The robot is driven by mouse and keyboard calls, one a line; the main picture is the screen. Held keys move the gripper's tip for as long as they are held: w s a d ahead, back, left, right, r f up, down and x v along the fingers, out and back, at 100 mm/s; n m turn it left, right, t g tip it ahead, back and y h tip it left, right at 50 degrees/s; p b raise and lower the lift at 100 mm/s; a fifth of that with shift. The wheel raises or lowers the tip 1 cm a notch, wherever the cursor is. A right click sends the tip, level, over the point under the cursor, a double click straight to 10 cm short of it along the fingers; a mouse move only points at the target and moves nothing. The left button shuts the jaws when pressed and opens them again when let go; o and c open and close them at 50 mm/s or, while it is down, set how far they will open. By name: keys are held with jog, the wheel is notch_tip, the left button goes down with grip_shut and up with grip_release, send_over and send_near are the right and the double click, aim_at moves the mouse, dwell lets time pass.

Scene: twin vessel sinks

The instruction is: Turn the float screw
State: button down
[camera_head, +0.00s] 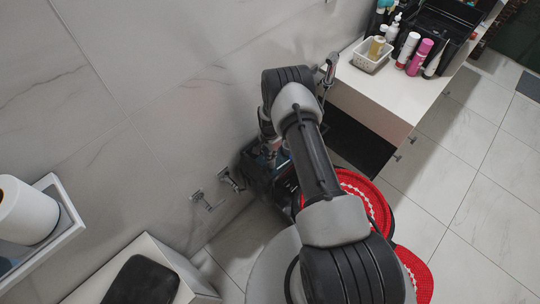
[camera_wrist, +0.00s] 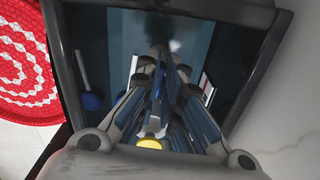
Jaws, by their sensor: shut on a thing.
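In the wrist view, my gripper (camera_wrist: 165,58) reaches down into an open dark-walled tank (camera_wrist: 70,75). Its fingers come together at the far end on a small thing, which I take to be the float screw; the fingertips and shadow mostly hide it. Grey and blue parts show between the fingers, with a yellow round part (camera_wrist: 150,143) near the gripper's base. A dark blue round part (camera_wrist: 92,100) stands left of the fingers. In the head view, the dark tank (camera_head: 257,172) shows beside the wall, mostly behind my arm, which hides the fingertips.
A red and white round mat (camera_wrist: 25,70) lies left of the tank in the wrist view. A white counter (camera_head: 385,95) with bottles and a small basket (camera_head: 371,57) stands at upper right. Wall fittings (camera_head: 205,200) stick out left of the tank.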

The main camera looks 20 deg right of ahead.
jog(key=shift+w+f+m+b, duration=0.1)
jog(key=shift+f+m+b, duration=0.05)
jog(key=shift+m+b, duration=0.8)
jog(key=shift+m, duration=1.05)
jog(key=c, duration=1.8)
grip_release()
jog(key=shift+o, duration=0.2)
jog(key=shift+r, duration=0.3)
notch_tip(320, 180, up, 12)
jog(key=shift+f, duration=0.1)
